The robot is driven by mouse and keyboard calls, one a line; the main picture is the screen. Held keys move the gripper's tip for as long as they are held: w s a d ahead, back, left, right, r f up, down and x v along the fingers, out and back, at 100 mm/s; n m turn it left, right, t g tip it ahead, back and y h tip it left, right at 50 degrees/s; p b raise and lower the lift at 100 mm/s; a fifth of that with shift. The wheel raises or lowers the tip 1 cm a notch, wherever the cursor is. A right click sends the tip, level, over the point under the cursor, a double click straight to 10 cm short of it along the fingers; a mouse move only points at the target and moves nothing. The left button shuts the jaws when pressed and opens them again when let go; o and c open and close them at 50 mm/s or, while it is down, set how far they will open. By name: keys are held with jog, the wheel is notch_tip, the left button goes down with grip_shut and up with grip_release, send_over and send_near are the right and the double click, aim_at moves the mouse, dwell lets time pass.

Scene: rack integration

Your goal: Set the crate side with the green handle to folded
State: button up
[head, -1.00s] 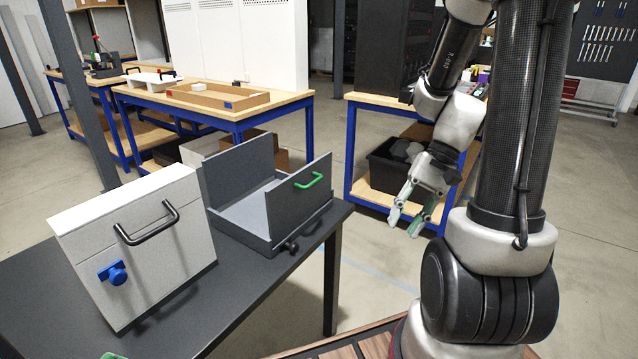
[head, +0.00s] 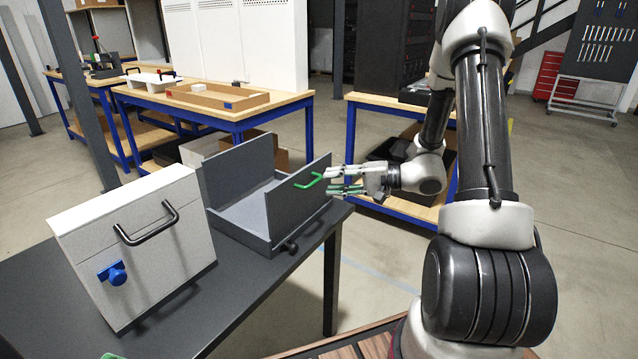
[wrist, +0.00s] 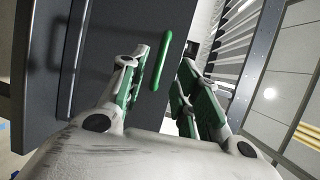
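The grey crate (head: 228,228) stands on the dark table with two raised sides visible. Its near right side (head: 290,207) is upright and carries the green handle (head: 309,181). My gripper (head: 326,181) is beside that handle at the side's right edge, pointing left. In the wrist view the gripper (wrist: 160,85) is open, with its green-padded fingers on either side of the green handle (wrist: 162,62). I cannot tell whether a finger touches the handle. A small dark knob (head: 291,246) sits at the crate's lower front.
A light grey box (head: 150,265) with a black handle (head: 148,228) and a blue knob (head: 114,273) stands left of the crate on the dark table (head: 225,310). A blue-framed bench (head: 375,101) stands behind my gripper. The table's right front is clear.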

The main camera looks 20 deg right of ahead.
aim_at(317, 182)
jog(key=shift+x, duration=2.35)
grip_shut()
